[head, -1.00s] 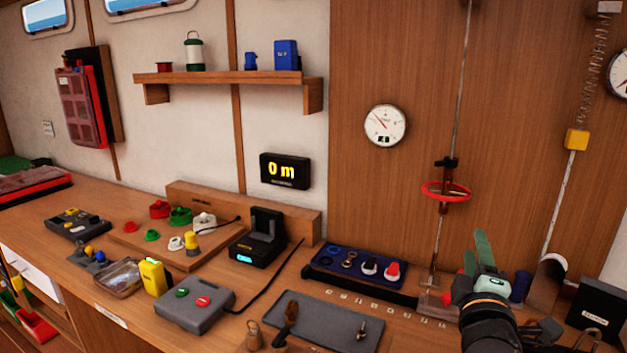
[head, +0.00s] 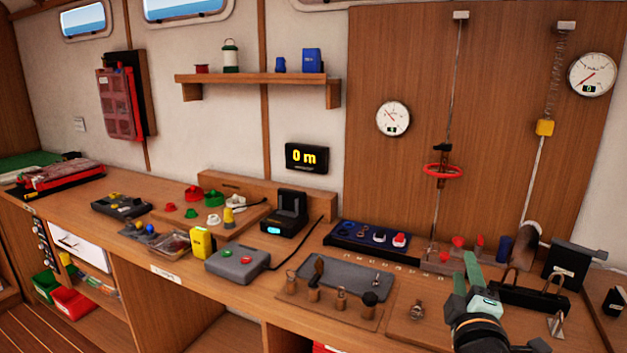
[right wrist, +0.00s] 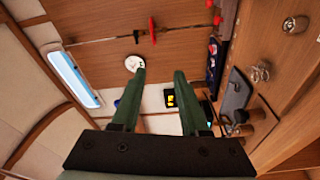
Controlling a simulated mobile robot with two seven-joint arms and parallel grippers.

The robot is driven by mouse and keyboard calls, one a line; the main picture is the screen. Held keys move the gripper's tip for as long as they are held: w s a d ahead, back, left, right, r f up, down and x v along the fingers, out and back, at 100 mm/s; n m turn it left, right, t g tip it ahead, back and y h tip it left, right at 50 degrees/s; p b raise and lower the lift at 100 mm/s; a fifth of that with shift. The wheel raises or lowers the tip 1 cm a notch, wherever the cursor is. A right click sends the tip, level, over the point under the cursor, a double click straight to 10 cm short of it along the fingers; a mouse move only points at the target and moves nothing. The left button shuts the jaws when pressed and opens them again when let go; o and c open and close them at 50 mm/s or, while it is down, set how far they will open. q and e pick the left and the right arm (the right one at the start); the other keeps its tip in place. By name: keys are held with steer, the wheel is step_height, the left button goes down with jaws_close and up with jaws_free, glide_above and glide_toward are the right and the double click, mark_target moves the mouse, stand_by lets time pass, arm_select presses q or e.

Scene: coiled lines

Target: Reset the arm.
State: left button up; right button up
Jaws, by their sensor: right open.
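My right arm comes in at the lower right of the head view. Its green-fingered gripper (head: 474,272) points up and away over the right part of the workbench (head: 405,308). In the right wrist view the two green fingers (right wrist: 156,92) stand apart with nothing between them. Beyond them that view shows the wall, the round gauge and the black display. My left gripper is in neither view now.
A grey tray (head: 345,276) and small tools lie left of my right gripper. Behind it are a blue rack (head: 372,240), red funnel-like pieces (head: 458,242) and a black holder (head: 530,294). A vertical rod carries a red ring (head: 443,171). A shelf (head: 255,88) hangs on the wall.

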steer(key=s+a+f+m+g+y+p, duration=0.1)
steer(key=s+a+f+g+y, duration=0.1)
steer(key=f, duration=0.8)
steer(key=s+a+f+m+g+y, duration=0.1)
steer(key=s+a+f+g+y, duration=0.15)
steer(key=f, duration=0.75)
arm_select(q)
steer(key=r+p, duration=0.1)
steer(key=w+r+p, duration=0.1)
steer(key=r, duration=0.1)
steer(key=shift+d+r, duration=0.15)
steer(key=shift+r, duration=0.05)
arm_select(e)
steer(key=s+a+f+m+g+y, duration=0.3)
steer(key=s+f+m, duration=0.5)
steer(key=s+f, duration=0.9)
steer(key=s+a+g, duration=0.1)
steer(key=s, duration=0.3)
steer(key=shift+s+a+f, duration=0.15)
steer(key=shift+f, duration=0.05)
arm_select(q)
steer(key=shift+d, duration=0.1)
